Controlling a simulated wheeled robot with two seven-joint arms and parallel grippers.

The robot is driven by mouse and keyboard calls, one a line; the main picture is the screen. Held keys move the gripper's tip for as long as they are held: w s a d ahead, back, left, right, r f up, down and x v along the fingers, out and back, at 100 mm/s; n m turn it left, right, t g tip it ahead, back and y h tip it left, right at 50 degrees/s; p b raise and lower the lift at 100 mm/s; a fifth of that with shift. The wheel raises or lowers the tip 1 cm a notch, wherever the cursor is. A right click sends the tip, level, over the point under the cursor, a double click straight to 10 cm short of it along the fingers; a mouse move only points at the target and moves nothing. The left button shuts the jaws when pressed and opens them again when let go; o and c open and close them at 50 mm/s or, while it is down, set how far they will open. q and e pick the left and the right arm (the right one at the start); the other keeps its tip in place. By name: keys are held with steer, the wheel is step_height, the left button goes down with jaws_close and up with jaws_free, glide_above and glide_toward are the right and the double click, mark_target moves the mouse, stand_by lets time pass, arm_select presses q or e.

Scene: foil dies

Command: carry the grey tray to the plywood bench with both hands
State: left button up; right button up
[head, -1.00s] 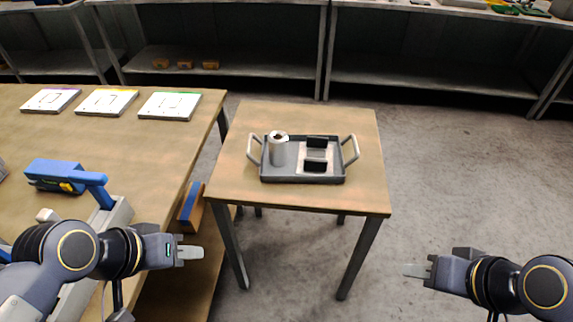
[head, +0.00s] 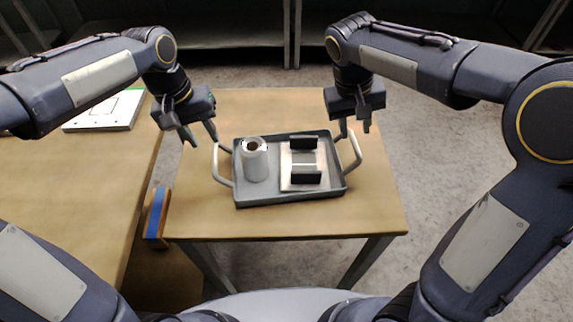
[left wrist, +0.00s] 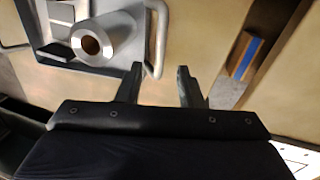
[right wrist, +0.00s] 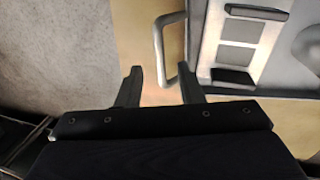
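The grey tray (head: 290,199) sits on a small wood-topped table (head: 330,222), with a light loop handle at each end. It carries a pale hollow cylinder (head: 256,166) and a light plate with two dark blocks (head: 304,165). My left gripper (head: 198,138) is open and empty above the tray's left handle (head: 216,165). In the left wrist view that handle (left wrist: 162,25) lies just beyond the open fingers (left wrist: 159,70). My right gripper (head: 355,132) is open above the right handle (head: 355,155). In the right wrist view the handle (right wrist: 160,45) shows between and beyond the fingers (right wrist: 161,70).
A larger wood-topped bench (head: 75,190) stands at the left, with a white card plate (head: 105,112) on it. A blue-and-wood block (head: 156,213) is in the gap between the tables. Shelving runs along the back; grey floor is clear at right.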

mark_target(215, 154)
steer(key=shift+s, duration=0.1)
